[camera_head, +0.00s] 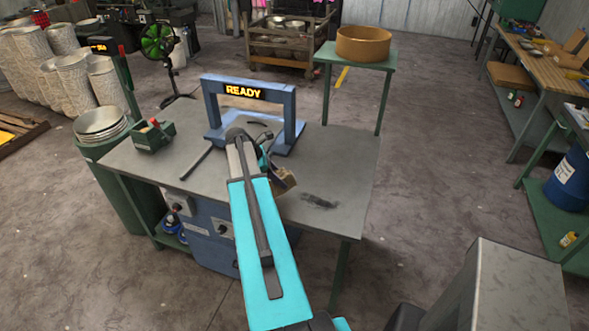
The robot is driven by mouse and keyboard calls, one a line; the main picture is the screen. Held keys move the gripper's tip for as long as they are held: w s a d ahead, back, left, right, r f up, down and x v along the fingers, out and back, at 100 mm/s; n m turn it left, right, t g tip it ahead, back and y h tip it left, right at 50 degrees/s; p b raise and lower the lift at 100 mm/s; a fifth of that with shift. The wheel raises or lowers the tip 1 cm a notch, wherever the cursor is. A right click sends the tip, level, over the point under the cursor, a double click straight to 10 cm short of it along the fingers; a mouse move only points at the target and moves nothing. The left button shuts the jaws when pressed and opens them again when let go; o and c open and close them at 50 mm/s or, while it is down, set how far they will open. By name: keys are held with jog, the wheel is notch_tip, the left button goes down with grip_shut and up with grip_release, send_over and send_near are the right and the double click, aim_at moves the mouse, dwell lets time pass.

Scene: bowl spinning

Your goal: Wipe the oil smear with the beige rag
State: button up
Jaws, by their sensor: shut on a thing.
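The oil smear (319,201) is a dark, streaky patch on the right front part of the grey worktable. My gripper (277,176) is left of the smear and is largely hidden behind my teal arm. It is shut on a beige-brown thing, which looks like the beige rag (285,182). The rag shows at the right side of the arm, a short way up and left of the smear. I cannot tell whether the rag touches the tabletop.
The grey worktable (350,165) has a blue frame (206,100) with a READY sign at its back. A green box (152,136) and a dark rod (196,162) lie to the left. A stack of metal bowls (100,120) stands beyond the left edge. The table right of the smear is clear.

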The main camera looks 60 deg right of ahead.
jog(key=s+d, duration=0.2)
jog(key=s+d+r+p, duration=0.1)
jog(key=s, duration=0.1)
jog(key=shift+s+d+r, duration=0.1)
jog(key=shift+s+d, duration=0.25)
